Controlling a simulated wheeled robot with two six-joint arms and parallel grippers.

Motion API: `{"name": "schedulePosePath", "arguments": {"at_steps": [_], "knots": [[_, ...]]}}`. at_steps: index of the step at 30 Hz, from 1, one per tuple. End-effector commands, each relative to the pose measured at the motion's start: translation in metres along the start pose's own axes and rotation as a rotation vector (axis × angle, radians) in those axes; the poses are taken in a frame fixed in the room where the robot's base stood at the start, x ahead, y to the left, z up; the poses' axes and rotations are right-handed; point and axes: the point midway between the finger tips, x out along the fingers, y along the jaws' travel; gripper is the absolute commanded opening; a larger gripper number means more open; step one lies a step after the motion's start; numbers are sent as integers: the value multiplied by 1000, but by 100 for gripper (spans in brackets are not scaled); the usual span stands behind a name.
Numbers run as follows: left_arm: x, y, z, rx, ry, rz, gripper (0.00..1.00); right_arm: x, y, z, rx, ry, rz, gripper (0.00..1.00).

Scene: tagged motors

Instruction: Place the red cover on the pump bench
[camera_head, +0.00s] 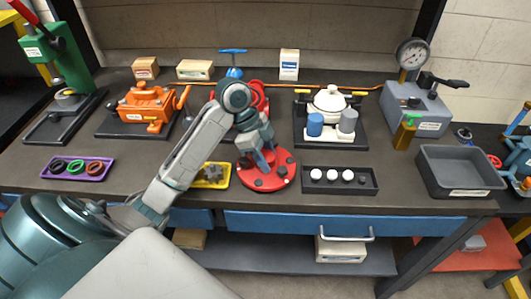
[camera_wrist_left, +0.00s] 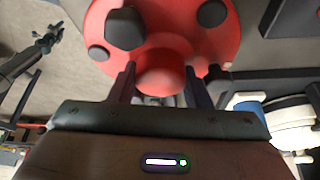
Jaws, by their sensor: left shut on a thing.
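The red cover (camera_head: 270,179) is a round disc with dark round knobs, near the front edge of the dark bench (camera_head: 400,192). My left gripper (camera_head: 263,162) is above it and shut on its raised red hub. In the left wrist view the two dark fingers (camera_wrist_left: 160,85) stand on either side of the hub, with the red disc (camera_wrist_left: 185,35) beyond. I cannot tell whether the cover touches the bench top. A red machine (camera_head: 258,97) stands behind, mostly hidden by my left arm. My right gripper is not in view.
A yellow tray (camera_head: 212,183) lies left of the cover, and a black tray (camera_head: 340,188) with white balls lies right. Behind are an orange machine (camera_head: 146,103) and a white pump (camera_head: 330,101). A grey bin (camera_head: 462,184) stands at right, a purple tray (camera_head: 77,178) at left.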

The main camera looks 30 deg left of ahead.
Motion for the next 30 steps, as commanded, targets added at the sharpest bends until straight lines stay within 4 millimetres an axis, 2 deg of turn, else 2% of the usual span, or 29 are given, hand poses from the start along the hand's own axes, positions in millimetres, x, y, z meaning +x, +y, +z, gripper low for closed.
{"name": "schedulePosePath", "arguments": {"at_steps": [4, 15, 16, 18, 19, 30], "knots": [[13, 0, 6, -1, 0, 0, 0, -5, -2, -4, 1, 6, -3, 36], [17, 0, 7, 1, 1, -2, 0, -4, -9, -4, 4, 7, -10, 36], [18, 0, 8, 0, 0, 0, 50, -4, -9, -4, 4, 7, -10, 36], [18, 0, 8, 0, 0, 0, 63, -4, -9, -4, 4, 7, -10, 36], [18, 0, 8, 0, 0, 0, 66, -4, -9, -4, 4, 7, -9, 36], [18, 0, 8, -1, 0, 0, 66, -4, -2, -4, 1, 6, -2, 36]]}}
